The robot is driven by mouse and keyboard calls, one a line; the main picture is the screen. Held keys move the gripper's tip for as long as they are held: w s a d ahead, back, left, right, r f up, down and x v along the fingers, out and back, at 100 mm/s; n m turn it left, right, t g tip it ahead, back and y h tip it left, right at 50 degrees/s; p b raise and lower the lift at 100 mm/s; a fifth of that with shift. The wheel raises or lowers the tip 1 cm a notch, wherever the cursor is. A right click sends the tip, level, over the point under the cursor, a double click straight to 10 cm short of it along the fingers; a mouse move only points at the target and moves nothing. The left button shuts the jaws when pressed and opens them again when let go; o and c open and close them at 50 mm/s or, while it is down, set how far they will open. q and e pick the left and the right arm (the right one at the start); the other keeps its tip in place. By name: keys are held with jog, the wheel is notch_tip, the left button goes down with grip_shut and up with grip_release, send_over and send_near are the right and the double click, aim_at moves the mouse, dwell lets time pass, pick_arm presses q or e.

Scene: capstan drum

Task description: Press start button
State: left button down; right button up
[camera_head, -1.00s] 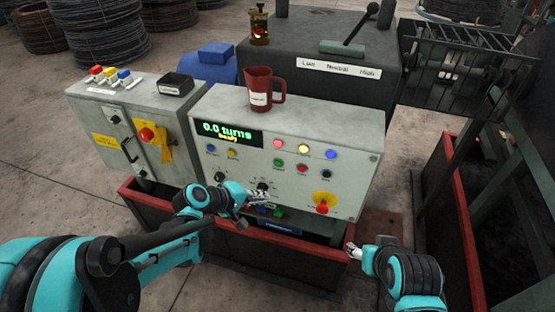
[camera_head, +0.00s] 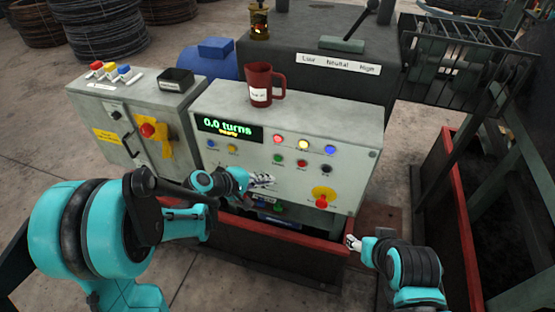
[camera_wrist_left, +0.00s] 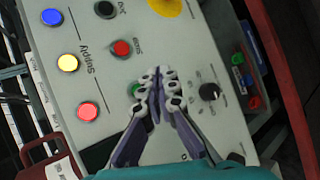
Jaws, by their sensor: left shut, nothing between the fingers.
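The grey control panel (camera_head: 225,170) stands in front of me with its display reading 0.0 turns. Its middle row has a green button (camera_head: 278,158), a red button (camera_head: 302,163) and a black button (camera_head: 326,169). My left gripper (camera_head: 270,180) is shut and empty, in front of the panel just below the green button. In the left wrist view its fingertips (camera_wrist_left: 158,72) partly cover the green button (camera_wrist_left: 134,89); the red button (camera_wrist_left: 121,48) lies beyond them. I cannot tell whether the fingers touch the panel. My right gripper (camera_head: 353,242) is low at the right; its jaw state is unclear.
Red, yellow and blue lamps (camera_head: 303,145) sit above the buttons. A red emergency knob on a yellow plate (camera_head: 322,197) is at lower right. A dark red mug (camera_head: 261,85) stands on top. A smaller cabinet (camera_head: 125,125) is at left. A red-rimmed trough (camera_head: 300,244) runs below.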

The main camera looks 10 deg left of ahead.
aim_at(278, 159)
pick_arm(q)
jog(key=shift+w+d, duration=0.2)
jog(key=shift+w, duration=0.8)
jog(key=shift+w+d, duration=0.25)
jog(key=shift+w, duration=0.8)
jog(key=shift+w+d, duration=0.2)
jog(key=shift+w, duration=0.8)
jog(key=shift+w, duration=0.1)
jog(key=shift+w, duration=0.3)
